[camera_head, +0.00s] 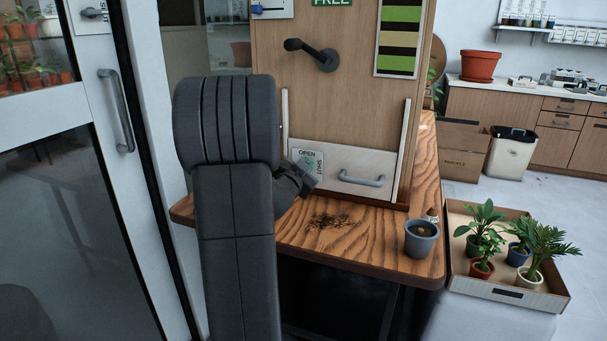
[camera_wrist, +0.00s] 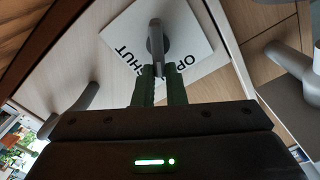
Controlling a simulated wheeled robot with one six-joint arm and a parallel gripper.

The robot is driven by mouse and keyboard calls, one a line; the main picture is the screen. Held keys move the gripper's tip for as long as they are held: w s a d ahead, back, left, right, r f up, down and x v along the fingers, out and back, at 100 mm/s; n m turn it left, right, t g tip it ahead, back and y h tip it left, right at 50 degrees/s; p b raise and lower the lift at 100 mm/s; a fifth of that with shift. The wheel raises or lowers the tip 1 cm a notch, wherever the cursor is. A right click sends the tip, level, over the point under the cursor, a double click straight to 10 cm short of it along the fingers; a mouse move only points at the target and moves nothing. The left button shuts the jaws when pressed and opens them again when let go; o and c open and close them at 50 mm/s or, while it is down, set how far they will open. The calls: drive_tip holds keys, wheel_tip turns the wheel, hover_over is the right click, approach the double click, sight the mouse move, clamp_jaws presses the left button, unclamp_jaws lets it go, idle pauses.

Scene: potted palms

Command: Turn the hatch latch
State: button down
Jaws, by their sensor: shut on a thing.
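The latch (camera_wrist: 155,38) is a grey lever on a white label plate (camera_wrist: 196,32) marked OPEN and SHUT, seen in the wrist view. My gripper (camera_wrist: 157,72) is shut on the latch, with one dark finger on each side of the lever. In the head view the label plate (camera_head: 309,156) shows at the left of the pale hatch panel (camera_head: 335,170), beside my gripper (camera_head: 303,178). My arm and gripper hide the latch there. The hatch panel carries a grey bar handle (camera_head: 362,180) and sits low in the wooden cabinet front, between two pale rails.
A dark lever (camera_head: 318,57) sticks out above the hatch. The wooden table (camera_head: 345,244) holds spilled soil and a grey pot (camera_head: 421,238) at its right corner. A tray (camera_head: 510,293) of potted plants stands at right. A glass door with a handle (camera_head: 117,110) is at left.

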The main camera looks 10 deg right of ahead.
drive_tip(key=m+b, duration=0.3)
drive_tip(key=f+m+b, duration=0.1)
drive_tip(key=m+b, duration=0.2)
drive_tip(key=m, duration=0.1)
drive_tip(key=d+f+m+b, duration=0.1)
drive_tip(key=m+b, duration=0.2)
drive_tip(key=m, duration=0.1)
drive_tip(key=shift+s+f, duration=0.15)
drive_tip(key=shift+s, duration=0.2)
drive_tip(key=shift+m, duration=0.5)
drive_tip(key=c, duration=1.5)
unclamp_jaws()
drive_tip(key=shift+p+v, duration=1.05)
drive_tip(key=shift+v, duration=5.9)
